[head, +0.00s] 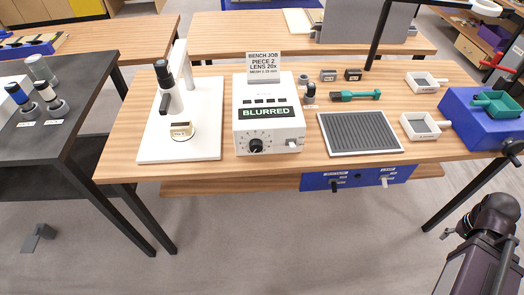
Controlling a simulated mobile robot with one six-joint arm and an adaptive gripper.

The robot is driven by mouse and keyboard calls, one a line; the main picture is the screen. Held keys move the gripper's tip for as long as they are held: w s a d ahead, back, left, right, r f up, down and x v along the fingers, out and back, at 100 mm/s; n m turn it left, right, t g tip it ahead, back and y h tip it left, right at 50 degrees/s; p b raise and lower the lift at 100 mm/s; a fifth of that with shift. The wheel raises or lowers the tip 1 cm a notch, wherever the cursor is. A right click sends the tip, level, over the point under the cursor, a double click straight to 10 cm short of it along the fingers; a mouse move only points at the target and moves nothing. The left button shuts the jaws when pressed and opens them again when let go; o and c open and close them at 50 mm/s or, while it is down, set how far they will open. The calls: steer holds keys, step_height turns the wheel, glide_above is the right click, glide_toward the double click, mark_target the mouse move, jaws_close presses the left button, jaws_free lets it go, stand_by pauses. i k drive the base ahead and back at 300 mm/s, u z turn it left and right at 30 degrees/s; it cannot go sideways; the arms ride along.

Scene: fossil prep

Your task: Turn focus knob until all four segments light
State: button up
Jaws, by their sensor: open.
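The white control box (268,122) stands mid-bench. Its display (268,113) reads "BLURRED" in green. A row of small segments (264,101) above it looks dark. A black knob (255,146) with a dial scale is at the lower left of its front, and a small pale knob (292,143) is at the lower right. I cannot read which knob is labelled focus. My gripper (484,236) is at the lower right, in front of the bench and far from the box. It looks open and empty, though its fingers are hard to make out.
A microscope (171,90) on a white base stands left of the box, with a pale specimen (181,131) under it. A grey ribbed mat (360,132), a green tool (355,96), white trays (420,125) and a blue block (480,115) lie right. The floor in front is mostly clear.

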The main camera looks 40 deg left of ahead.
mark_target(255, 145)
steer(key=z, duration=0.05)
steer(key=k, duration=2.25)
steer(key=u, duration=1)
steer(key=i, duration=1)
